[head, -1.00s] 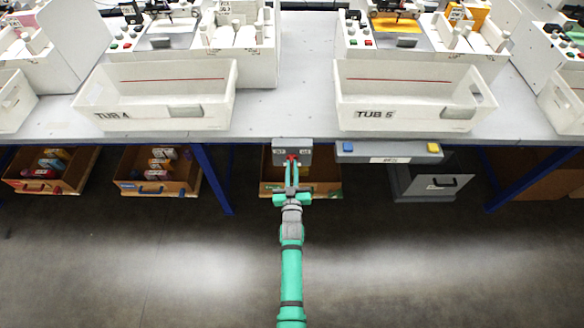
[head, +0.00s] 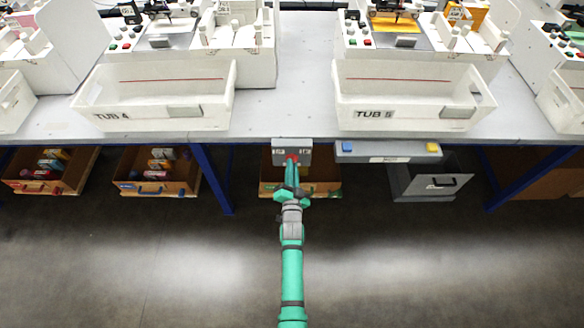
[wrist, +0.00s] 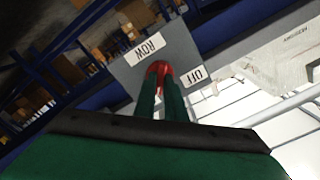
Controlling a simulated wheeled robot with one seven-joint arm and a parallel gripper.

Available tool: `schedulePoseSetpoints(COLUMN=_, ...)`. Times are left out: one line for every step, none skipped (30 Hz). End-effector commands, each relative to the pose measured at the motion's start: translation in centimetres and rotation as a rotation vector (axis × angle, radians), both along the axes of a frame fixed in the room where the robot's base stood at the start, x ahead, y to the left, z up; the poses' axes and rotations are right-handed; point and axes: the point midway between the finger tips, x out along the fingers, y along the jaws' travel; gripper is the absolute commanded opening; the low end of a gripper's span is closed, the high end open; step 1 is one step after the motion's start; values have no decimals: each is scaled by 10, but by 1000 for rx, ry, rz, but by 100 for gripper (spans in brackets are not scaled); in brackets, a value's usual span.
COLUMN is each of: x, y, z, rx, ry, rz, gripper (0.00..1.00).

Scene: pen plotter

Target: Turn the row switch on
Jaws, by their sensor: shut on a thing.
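The row switch is a grey box (head: 304,146) on the front edge of the bench, with a red handle (wrist: 158,68) at its middle. In the wrist view the grey plate (wrist: 185,45) carries the labels "ROW" (wrist: 145,49) and "OFF" (wrist: 194,76). My gripper (head: 291,164) reaches up to the box from below, and its green fingers are shut on the red handle. In the wrist view the fingertips (wrist: 160,84) close on the handle and hide part of it. The handle's exact position is hard to tell.
White tubs labelled "TUB 4" (head: 150,110) and "TUB 5" (head: 410,118) stand on the bench above. A grey bar (head: 388,150) with blue and yellow buttons is right of the switch.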

Motion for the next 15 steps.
schedulePoseSetpoints(x=0, y=0, z=0, rx=19, ry=-1, rz=0, gripper=0)
schedulePoseSetpoints(x=0, y=0, z=0, rx=31, ry=-1, rz=-1, gripper=0)
schedulePoseSetpoints(x=0, y=0, z=0, rx=44, ry=-1, rz=-1, gripper=0)
schedulePoseSetpoints(x=0, y=0, z=0, rx=53, ry=-1, rz=-1, gripper=0)
schedulePoseSetpoints(x=0, y=-1, z=0, rx=61, ry=-1, rz=-1, gripper=0)
schedulePoseSetpoints(x=0, y=-1, z=0, rx=70, ry=-1, rz=-1, gripper=0)
schedulePoseSetpoints(x=0, y=-1, z=0, rx=76, ry=-1, rz=-1, gripper=0)
schedulePoseSetpoints(x=0, y=-1, z=0, rx=80, ry=-1, rz=-1, gripper=0)
schedulePoseSetpoints(x=0, y=-1, z=0, rx=85, ry=-1, rz=-2, gripper=0)
schedulePoseSetpoints(x=0, y=-1, z=0, rx=89, ry=-1, rz=-2, gripper=0)
schedulePoseSetpoints(x=0, y=-1, z=0, rx=91, ry=-1, rz=-2, gripper=0)
schedulePoseSetpoints(x=0, y=-1, z=0, rx=94, ry=-1, rz=-2, gripper=0)
schedulePoseSetpoints(x=0, y=-1, z=0, rx=95, ry=-1, rz=-2, gripper=0)
schedulePoseSetpoints(x=0, y=-1, z=0, rx=96, ry=-1, rz=-2, gripper=0)
schedulePoseSetpoints(x=0, y=-1, z=0, rx=97, ry=-1, rz=-2, gripper=0)
